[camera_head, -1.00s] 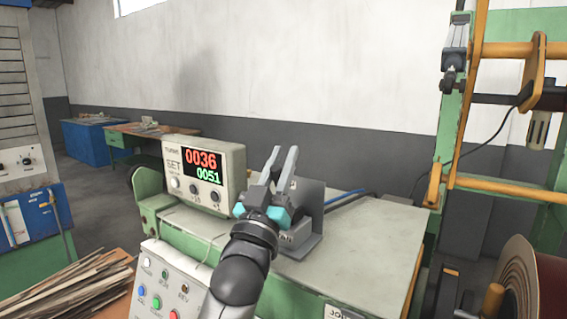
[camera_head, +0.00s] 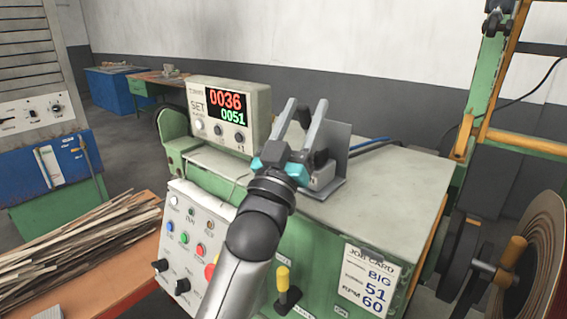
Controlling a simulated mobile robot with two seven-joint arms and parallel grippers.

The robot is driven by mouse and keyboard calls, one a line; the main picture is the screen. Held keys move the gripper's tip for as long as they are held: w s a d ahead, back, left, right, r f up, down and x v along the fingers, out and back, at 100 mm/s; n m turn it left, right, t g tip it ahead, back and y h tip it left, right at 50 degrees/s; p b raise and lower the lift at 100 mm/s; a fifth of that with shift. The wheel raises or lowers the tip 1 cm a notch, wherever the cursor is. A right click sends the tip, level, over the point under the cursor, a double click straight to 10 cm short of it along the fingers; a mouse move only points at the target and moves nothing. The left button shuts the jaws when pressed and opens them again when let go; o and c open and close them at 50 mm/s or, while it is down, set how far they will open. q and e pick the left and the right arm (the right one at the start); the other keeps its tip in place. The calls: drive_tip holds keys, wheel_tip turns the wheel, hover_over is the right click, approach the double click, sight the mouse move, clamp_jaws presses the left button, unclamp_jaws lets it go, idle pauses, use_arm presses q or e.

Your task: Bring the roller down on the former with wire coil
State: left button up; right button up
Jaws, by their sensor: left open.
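My left gripper (camera_head: 302,122) is open and empty, with its two fingers pointing up and apart. It is in front of a grey metal plate (camera_head: 333,150) that stands on top of the green winding machine (camera_head: 395,190). At the right edge is a large coil disc (camera_head: 541,245), cut off by the frame, with a wooden-handled part (camera_head: 510,252) beside it. I cannot make out for certain the roller or the former. My right gripper does not show.
A counter box (camera_head: 229,112) reading 0036 and 0051 sits on the machine. A button panel (camera_head: 190,235), a yellow-topped lever (camera_head: 284,285) and a job card (camera_head: 367,278) are on its front. Wooden strips (camera_head: 75,240) lie on a table at the left. The machine's right top is clear.

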use_arm(q)
drive_tip(key=b+v, duration=0.1)
drive_tip(key=v, duration=1.1)
drive_tip(key=shift+b, duration=0.35)
drive_tip(key=shift+s, duration=0.15)
